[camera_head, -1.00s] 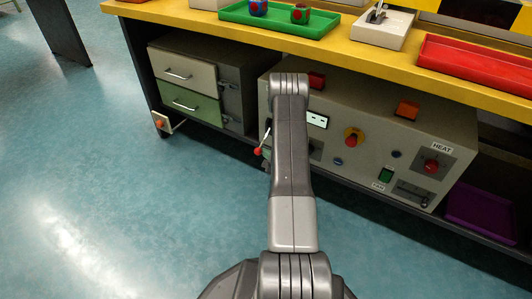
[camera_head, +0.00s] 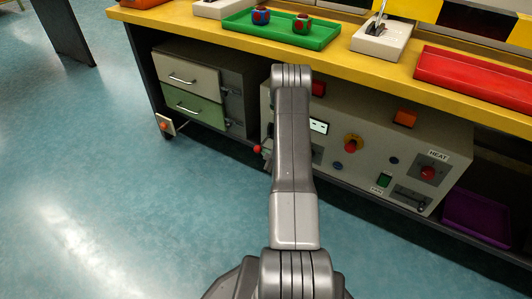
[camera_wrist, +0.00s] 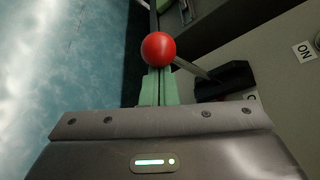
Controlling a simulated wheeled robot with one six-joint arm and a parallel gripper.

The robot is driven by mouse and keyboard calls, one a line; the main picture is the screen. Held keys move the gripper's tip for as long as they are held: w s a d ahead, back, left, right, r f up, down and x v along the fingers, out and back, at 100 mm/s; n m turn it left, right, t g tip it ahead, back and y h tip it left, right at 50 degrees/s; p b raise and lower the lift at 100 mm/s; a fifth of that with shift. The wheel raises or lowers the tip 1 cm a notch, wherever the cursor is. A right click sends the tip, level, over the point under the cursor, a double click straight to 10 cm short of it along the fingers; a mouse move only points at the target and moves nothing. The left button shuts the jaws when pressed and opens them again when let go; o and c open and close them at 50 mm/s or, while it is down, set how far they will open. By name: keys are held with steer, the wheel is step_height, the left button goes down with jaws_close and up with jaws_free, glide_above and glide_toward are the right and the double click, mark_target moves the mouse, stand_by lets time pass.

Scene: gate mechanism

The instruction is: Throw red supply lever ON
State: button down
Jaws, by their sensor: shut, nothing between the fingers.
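The red supply lever's ball knob (camera_wrist: 158,48) shows in the wrist view at the top centre, on a thin grey rod running down right to a black mount (camera_wrist: 225,82). In the head view the red knob (camera_head: 257,149) sticks out at the left end of the grey control box (camera_head: 350,168). My gripper (camera_wrist: 159,82) shows its pale green fingers closed together, with nothing held. The knob lies right at the fingertips and overlaps them in the wrist view; I cannot tell whether they touch. My arm hides the gripper in the head view.
An ON label (camera_wrist: 305,50) is on the panel right of the lever. The control box carries other knobs and buttons under the yellow bench (camera_head: 180,20). A drawer cabinet (camera_head: 200,90) stands to the left. The blue floor (camera_head: 110,190) in front is clear.

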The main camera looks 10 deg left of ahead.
steer(key=shift+w+d+r+p, duration=0.15)
steer(key=shift+r+p, duration=0.55)
steer(key=shift+r, duration=0.75)
steer(key=shift+w+a+r+p, duration=0.15)
steer(key=shift+r+p, duration=0.5)
steer(key=shift+r, duration=0.75)
steer(key=shift+w+d+r, duration=0.1)
step_height(320, 180, down, 5)
steer(key=b, duration=0.4)
steer(key=s+d+r+p, duration=0.3)
steer(key=d+r+p, duration=0.1)
steer(key=d, duration=0.5)
steer(key=shift+s+r, duration=0.25)
steer(key=shift+r, duration=0.5)
